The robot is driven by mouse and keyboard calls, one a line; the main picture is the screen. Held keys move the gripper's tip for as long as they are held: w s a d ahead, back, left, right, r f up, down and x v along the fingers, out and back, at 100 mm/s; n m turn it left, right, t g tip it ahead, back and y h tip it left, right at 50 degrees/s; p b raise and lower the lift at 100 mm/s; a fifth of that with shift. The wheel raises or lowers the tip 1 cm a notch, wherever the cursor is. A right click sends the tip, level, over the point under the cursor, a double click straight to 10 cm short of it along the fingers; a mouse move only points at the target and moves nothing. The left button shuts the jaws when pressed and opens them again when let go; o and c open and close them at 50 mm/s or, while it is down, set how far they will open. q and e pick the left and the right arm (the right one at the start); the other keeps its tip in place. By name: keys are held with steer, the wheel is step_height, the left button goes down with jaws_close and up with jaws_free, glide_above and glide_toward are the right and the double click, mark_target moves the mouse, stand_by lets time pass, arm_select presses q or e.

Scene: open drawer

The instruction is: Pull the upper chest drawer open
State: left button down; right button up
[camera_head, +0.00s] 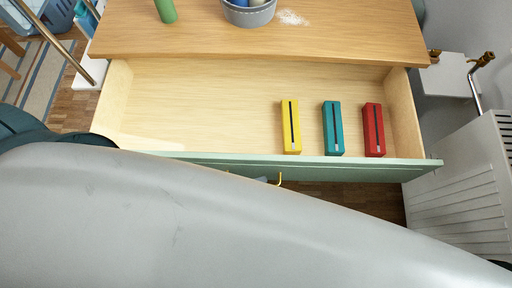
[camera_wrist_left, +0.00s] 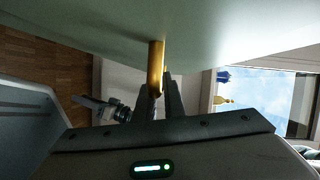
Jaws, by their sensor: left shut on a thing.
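The upper drawer (camera_head: 200,100) of the wooden chest (camera_head: 260,30) stands open, its pale wood inside showing below the chest top in the head view. Its green front panel (camera_head: 390,170) faces me. A yellow-gold handle (camera_head: 279,180) shows at the panel's lower edge and is mostly hidden by my arm. In the left wrist view the handle (camera_wrist_left: 156,62) comes down to my left gripper (camera_wrist_left: 160,88), whose dark fingers are shut on it. The green panel (camera_wrist_left: 120,25) fills the top of that view. My right gripper is not in view.
A yellow box (camera_head: 291,128), a teal box (camera_head: 333,130) and a red box (camera_head: 374,130) lie inside the drawer at the right. A grey pot (camera_head: 249,14) and a green cylinder (camera_head: 166,10) stand on the chest top. A white radiator (camera_head: 460,200) is at the right.

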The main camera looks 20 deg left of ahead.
arm_select(q)
steer(key=shift+s, duration=0.1)
steer(key=c, duration=1.8)
jaws_free()
steer(key=shift+c, duration=0.2)
